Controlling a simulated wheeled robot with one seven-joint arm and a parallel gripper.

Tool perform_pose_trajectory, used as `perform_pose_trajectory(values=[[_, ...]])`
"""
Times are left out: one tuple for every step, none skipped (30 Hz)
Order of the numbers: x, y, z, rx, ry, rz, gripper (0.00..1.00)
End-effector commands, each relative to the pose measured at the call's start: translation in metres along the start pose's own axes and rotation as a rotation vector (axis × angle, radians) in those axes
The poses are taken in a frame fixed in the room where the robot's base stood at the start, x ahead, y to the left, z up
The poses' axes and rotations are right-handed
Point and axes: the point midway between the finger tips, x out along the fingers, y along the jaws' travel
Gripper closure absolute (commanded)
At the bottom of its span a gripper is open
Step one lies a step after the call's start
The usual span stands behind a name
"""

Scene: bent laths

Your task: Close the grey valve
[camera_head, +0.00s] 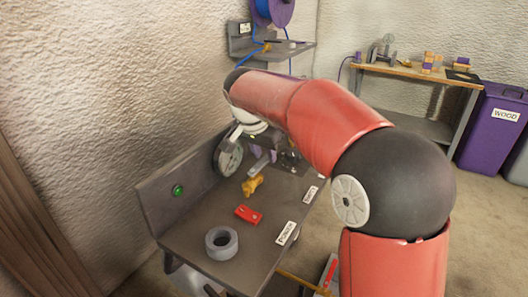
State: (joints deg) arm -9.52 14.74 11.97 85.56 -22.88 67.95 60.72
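My red and black arm reaches from the lower right over the grey workbench and bends down at its far end. My gripper (246,136) is small in the head view, below the pale wrist, close to the bench's back panel. The arm partly hides it, and I cannot see whether its fingers are apart. A round grey wheel (229,160) stands at the back panel just below and left of the gripper. It may be the grey valve, but its details are too small to tell. I cannot tell whether the gripper touches it.
The workbench (190,247) carries a grey tape roll (221,242), a red block (248,214) and a yellow piece (252,185). A green button (178,190) is on its back panel. A wooden table (420,73) and purple bin (492,127) stand at the right. Open floor lies between.

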Motion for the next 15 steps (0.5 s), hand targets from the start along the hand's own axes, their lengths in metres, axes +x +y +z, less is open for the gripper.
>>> perform_pose_trajectory(values=[[-0.0002, 0.0, -0.0001, 0.0, 0.0, 0.0, 0.78], [-0.0002, 0.0, -0.0001, 0.0, 0.0, 0.0, 0.81], [-0.0002, 0.0, -0.0001, 0.0, 0.0, 0.0, 0.87], [-0.0002, 0.0, -0.0001, 0.0, 0.0, 0.0, 0.91], [-0.0003, 0.0, -0.0001, 0.0, 0.0, 0.0, 0.95], [-0.0003, 0.0, -0.0001, 0.0, 0.0, 0.0, 1.0], [-0.0003, 0.0, -0.0001, 0.0, 0.0, 0.0, 1.0], [-0.0003, 0.0, -0.0001, 0.0, 0.0, 0.0, 1.0], [-0.0004, 0.0, -0.0001, 0.0, 0.0, 0.0, 1.0], [-0.0004, 0.0, -0.0001, 0.0, 0.0, 0.0, 1.0], [-0.0004, 0.0, -0.0001, 0.0, 0.0, 0.0, 1.0], [-0.0004, 0.0, -0.0001, 0.0, 0.0, 0.0, 1.0], [-0.0004, 0.0, -0.0001, 0.0, 0.0, 0.0, 1.0], [-0.0005, 0.0, -0.0001, 0.001, 0.0, 0.0, 1.0], [-0.0005, 0.0001, -0.0001, 0.002, 0.0, 0.0, 1.0]])
